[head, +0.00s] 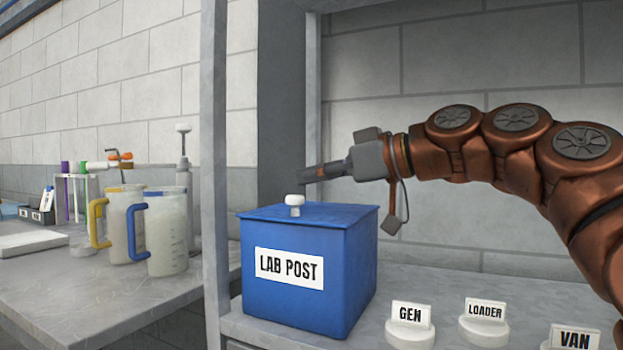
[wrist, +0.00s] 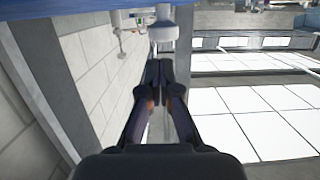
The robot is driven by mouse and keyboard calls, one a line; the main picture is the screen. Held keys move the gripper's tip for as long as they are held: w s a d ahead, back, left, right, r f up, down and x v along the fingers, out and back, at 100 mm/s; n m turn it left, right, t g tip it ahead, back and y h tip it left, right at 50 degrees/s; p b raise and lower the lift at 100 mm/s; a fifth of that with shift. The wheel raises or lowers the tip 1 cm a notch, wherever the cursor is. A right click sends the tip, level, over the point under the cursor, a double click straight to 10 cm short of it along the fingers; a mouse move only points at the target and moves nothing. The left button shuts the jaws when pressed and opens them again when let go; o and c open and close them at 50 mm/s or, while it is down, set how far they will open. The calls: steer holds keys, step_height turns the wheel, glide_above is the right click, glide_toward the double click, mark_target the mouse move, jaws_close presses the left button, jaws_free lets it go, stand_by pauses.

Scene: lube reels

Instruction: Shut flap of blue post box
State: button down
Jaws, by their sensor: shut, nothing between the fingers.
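The blue post box (head: 345,270) stands on a grey shelf and carries a white LAB POST label. Its blue flap (head: 340,214) lies flat across the top, with no gap visible along the front edge. A white knob (head: 295,202) stands up from the flap. In the wrist view the flap (wrist: 100,14) shows as a blue strip along the top edge, with the knob (wrist: 163,32) just beyond my fingertips. My gripper (head: 302,178) is shut and empty, pointing left, just above and behind the knob. I cannot tell whether it touches the knob.
Labelled white stands, GEN (head: 410,328), LOADER (head: 484,322) and VAN (head: 572,338), are right of the box. A grey post (head: 213,170) rises left of it. Jugs (head: 165,238) and a tube rack (head: 75,200) stand on the left bench.

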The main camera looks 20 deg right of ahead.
step_height(320, 180, up, 2)
steer(key=shift+r+p, duration=0.15)
steer(key=shift+p, duration=0.35)
steer(key=p+v, duration=0.1)
steer(key=v, duration=0.9)
steer(key=shift+p, duration=0.3)
steer(key=s+a+f+m+g+h+p, duration=0.2)
steer(key=a+f+g+h+p, duration=0.3)
steer(key=a+p, duration=0.9)
steer(key=s+d+f+m+g+h+p, duration=0.3)
steer(key=s+f+g+p, duration=0.1)
steer(key=s+f+p, duration=0.3)
steer(key=s+d+f+m+g+h+p, duration=0.3)
steer(key=s+f+p, duration=0.4)
steer(key=s+p, duration=0.4)
steer(key=shift+s+m+g, duration=0.4)
steer(key=shift+s, duration=0.8)
steer(key=shift+d+f, duration=0.1)
steer(key=shift+d, duration=0.05)
